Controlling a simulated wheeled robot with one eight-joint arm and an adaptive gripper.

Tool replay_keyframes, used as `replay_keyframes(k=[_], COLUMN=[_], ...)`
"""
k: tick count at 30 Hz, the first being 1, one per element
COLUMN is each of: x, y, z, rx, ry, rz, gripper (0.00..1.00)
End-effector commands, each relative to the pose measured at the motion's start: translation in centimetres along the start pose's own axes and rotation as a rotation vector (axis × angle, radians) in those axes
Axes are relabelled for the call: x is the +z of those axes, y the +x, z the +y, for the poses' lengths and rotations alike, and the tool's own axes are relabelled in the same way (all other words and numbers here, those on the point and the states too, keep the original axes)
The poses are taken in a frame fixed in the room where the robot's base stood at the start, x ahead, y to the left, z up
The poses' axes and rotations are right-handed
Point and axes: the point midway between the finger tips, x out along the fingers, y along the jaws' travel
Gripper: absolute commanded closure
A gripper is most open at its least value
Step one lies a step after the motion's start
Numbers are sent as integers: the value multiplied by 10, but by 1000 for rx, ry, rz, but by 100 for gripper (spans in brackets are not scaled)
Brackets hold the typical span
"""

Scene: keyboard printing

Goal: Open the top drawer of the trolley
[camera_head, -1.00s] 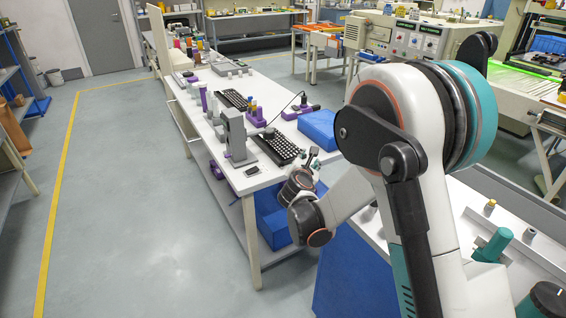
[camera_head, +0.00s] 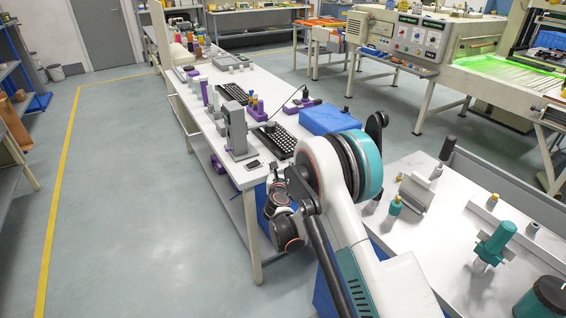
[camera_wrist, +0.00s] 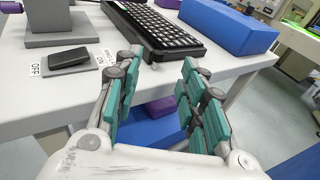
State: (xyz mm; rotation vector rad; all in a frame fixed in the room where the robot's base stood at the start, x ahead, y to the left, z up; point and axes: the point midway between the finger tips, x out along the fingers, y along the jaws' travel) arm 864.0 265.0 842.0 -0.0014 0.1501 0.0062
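A bench or trolley with a white top (camera_head: 418,234) stands at the right in the head view, with a blue side (camera_head: 324,296) mostly behind my arm. I cannot see any drawer front or handle on it. My gripper (camera_head: 281,172) is near the front corner of the long white table in the head view, partly hidden by my arm. In the wrist view my gripper (camera_wrist: 158,66) has its teal-padded fingers spread apart with nothing between them. It points at the long table's edge.
The long white table (camera_head: 213,165) holds a keyboard (camera_wrist: 158,27), a black switch (camera_wrist: 68,57) marked ON and OFF, a grey stand (camera_head: 237,130) and a blue box (camera_wrist: 229,24). A blue object (camera_wrist: 152,128) is below its top. The floor (camera_head: 150,200) at left is clear.

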Motion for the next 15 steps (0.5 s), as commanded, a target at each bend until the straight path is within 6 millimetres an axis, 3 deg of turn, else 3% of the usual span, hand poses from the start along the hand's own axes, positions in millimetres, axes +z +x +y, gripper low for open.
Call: replay_keyframes(k=[8, 15], x=[-2, -3], y=[21, 55], z=[0, 3], rx=[-2, -2], ry=[1, 0], rz=[0, 0], gripper=[62, 62])
